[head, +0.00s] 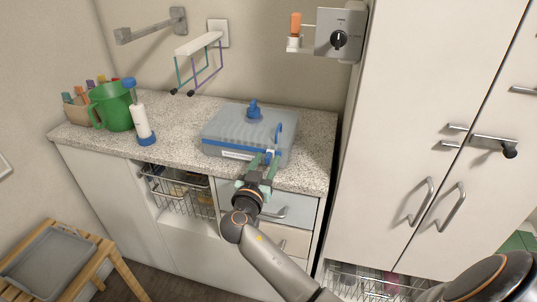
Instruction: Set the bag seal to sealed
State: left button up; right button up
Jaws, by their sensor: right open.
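A grey box-like case (245,132) with blue trim and a white label on its front stands on the counter. A blue knob (253,110) sits on its top, and a thin blue upright piece (278,133) stands near its right front corner. I cannot tell for sure which part is the bag seal or how it is set. My right gripper (270,157) is open at the front right edge of the case, close to the blue piece. Whether it touches is too small to tell. My left gripper is out of view.
On the counter (180,115) are a green pitcher (112,108) and a white bottle (142,122) at the left. A wire basket (180,190) and drawers lie below. A tall white cabinet (420,120) bounds the right. A wooden stool (108,252) bears a grey tray.

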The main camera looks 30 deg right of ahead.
jog(key=shift+w+d, duration=0.15)
dwell(0.3)
grip_shut()
dwell(1.2)
